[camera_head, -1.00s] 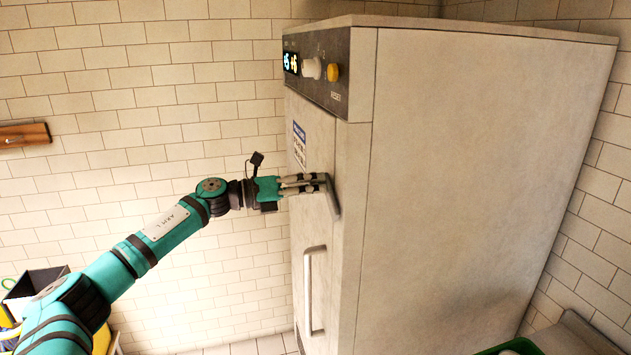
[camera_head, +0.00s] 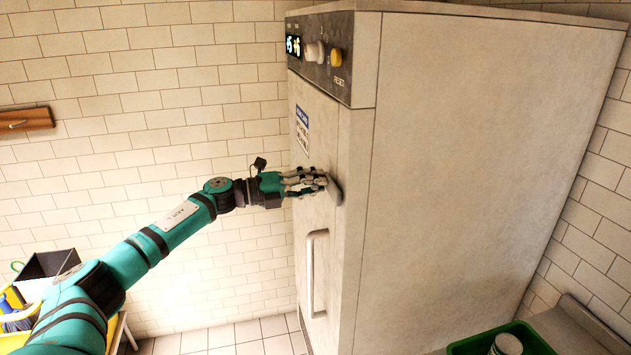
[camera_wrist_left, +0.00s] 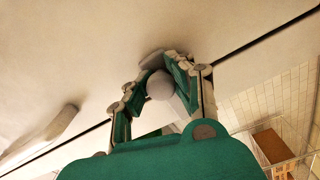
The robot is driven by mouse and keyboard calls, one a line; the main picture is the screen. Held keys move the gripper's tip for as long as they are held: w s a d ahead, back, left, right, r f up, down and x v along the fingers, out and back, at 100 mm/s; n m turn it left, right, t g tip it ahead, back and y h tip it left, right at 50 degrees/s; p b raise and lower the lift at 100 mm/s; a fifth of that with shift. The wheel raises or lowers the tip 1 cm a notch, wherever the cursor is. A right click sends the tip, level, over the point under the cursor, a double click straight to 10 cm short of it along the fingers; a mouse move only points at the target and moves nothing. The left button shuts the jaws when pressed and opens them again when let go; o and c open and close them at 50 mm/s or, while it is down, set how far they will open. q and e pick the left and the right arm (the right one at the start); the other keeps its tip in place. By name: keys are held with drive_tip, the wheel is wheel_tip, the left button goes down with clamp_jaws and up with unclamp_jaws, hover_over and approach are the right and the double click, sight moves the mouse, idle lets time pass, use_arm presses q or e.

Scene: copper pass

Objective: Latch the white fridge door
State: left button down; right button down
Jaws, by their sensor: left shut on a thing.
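The white fridge (camera_head: 480,150) stands at the right in the head view. Its door (camera_head: 322,135) faces left and looks flush with the cabinet, with a thin dark seam. A short grey latch lever (camera_head: 335,193) sits at the door's edge, tilted. My left gripper (camera_head: 322,181) is shut on this latch lever. In the left wrist view its fingers (camera_wrist_left: 155,85) are around the lever's pale rounded end (camera_wrist_left: 160,85), and the seam runs out on both sides. Part of the lever is hidden by the fingers. My right gripper is not in view.
A fixed vertical door handle (camera_head: 311,275) is below the latch. A control panel (camera_head: 320,55) with knobs is above. A green crate (camera_head: 530,338) with a white item stands at the lower right. A wooden wall rail (camera_head: 25,118) is at the left.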

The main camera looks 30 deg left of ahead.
use_arm(q)
drive_tip(key=shift+a, duration=0.1)
idle(0.3)
drive_tip(key=c, duration=1.1)
unclamp_jaws()
drive_tip(key=shift+s+a, duration=0.15)
drive_tip(key=shift+v, duration=5.95)
